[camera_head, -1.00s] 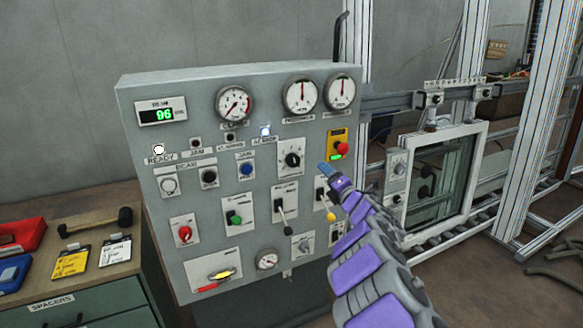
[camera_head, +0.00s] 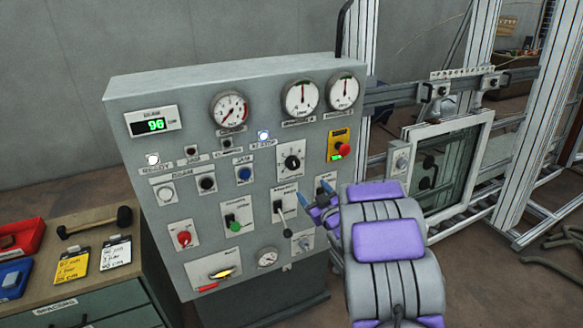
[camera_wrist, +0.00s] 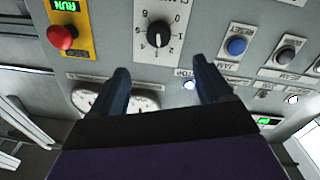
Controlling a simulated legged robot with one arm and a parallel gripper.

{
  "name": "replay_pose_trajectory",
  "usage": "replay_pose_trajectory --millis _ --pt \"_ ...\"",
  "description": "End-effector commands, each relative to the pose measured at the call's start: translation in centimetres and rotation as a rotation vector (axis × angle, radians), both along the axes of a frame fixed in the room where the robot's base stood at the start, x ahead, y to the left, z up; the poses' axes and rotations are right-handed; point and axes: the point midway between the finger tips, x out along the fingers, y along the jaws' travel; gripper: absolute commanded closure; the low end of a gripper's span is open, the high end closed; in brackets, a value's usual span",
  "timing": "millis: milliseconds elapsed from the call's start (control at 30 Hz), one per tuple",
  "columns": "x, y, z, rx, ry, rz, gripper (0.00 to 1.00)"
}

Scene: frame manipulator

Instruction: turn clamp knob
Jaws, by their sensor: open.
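The clamp knob (camera_head: 291,162) is a black dial on a white numbered plate, on the grey control panel (camera_head: 190,130) below the round gauges. In the wrist view the knob (camera_wrist: 159,34) is at the top centre, with "CLAM" lettering partly readable above it and a light pointer mark. My gripper (camera_head: 314,191) is open and empty, just below and right of the knob in the head view. In the wrist view its two blue fingers (camera_wrist: 162,78) are spread apart, their tips short of the knob in the picture. No contact shows.
The red emergency button (camera_wrist: 62,37) on a yellow plate is beside the knob. A blue button (camera_wrist: 236,46) is on its other side. Black-handled levers (camera_head: 280,211) sit below. A framed window (camera_head: 450,175) stands to the right, and a bench (camera_head: 120,275) to the left.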

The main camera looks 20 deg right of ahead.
Motion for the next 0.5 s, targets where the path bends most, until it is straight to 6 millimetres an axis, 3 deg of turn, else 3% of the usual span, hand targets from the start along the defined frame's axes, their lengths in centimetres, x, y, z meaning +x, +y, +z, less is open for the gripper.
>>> replay_pose_trajectory --millis 500 --pt "8.4 -0.2 0.0 -0.004 -0.003 0.001 0.21"
